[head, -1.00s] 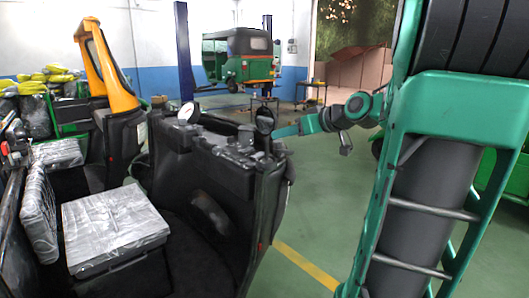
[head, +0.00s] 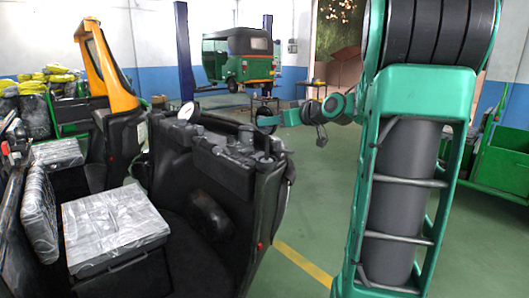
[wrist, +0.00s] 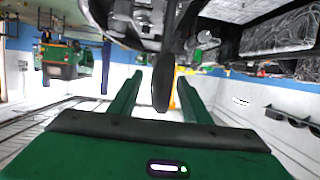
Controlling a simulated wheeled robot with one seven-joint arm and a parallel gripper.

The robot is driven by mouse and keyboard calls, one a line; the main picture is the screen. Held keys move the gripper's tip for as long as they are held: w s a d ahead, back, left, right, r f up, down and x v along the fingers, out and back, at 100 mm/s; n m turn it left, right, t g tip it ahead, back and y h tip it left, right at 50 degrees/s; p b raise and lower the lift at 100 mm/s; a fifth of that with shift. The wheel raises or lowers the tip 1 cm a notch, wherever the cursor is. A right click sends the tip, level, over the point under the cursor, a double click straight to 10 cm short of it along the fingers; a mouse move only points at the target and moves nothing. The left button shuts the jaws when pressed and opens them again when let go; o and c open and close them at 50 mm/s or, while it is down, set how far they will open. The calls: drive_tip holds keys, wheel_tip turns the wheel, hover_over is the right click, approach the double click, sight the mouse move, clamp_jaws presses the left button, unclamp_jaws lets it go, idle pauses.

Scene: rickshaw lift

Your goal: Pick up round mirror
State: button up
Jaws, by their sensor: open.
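The round mirror shows in the wrist view as a thin dark disc (wrist: 162,82), nearly edge-on, between the two green fingers. In the head view it is a small dark round shape (head: 265,119) above the right end of the black vehicle front. My gripper (head: 268,119) reaches it from the right. In the wrist view my gripper (wrist: 159,80) is open, with one finger on each side of the disc. The disc appears nearer the right finger; I cannot tell whether it touches. Its reflecting face is not clear.
A second round, pale-faced disc (head: 187,111) stands on the left of the black vehicle front (head: 215,165). A silver-wrapped seat (head: 115,225) is at lower left. Green floor (head: 310,200) is clear between the vehicle and my arm.

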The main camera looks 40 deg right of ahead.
drive_tip(key=x, duration=0.2)
drive_tip(key=shift+w, duration=0.35)
clamp_jaws()
drive_tip(key=shift+r, duration=0.1)
